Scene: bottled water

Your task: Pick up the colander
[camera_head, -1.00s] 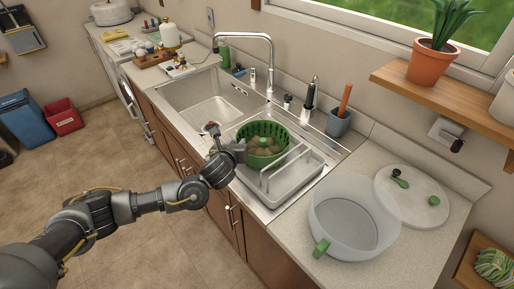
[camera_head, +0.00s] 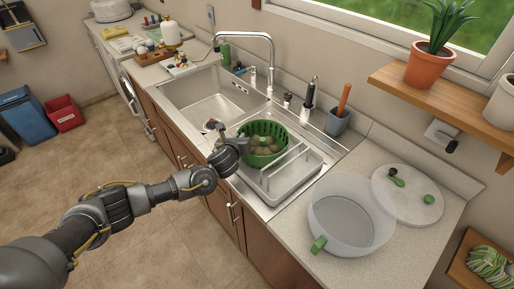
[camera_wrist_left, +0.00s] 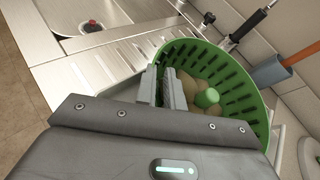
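My left gripper (camera_head: 241,143) is at the colander's left rim. In the wrist view my left gripper's two fingers (camera_wrist_left: 162,88) are close together, one on each side of the colander's wall, and look shut on it. My right gripper is not in view.
The faucet (camera_head: 270,60) rises behind. A clear bowl (camera_head: 350,235) with a green handle and a round white lid (camera_head: 410,205) lie on the right counter. The left sink basin (camera_head: 207,108) is mostly free.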

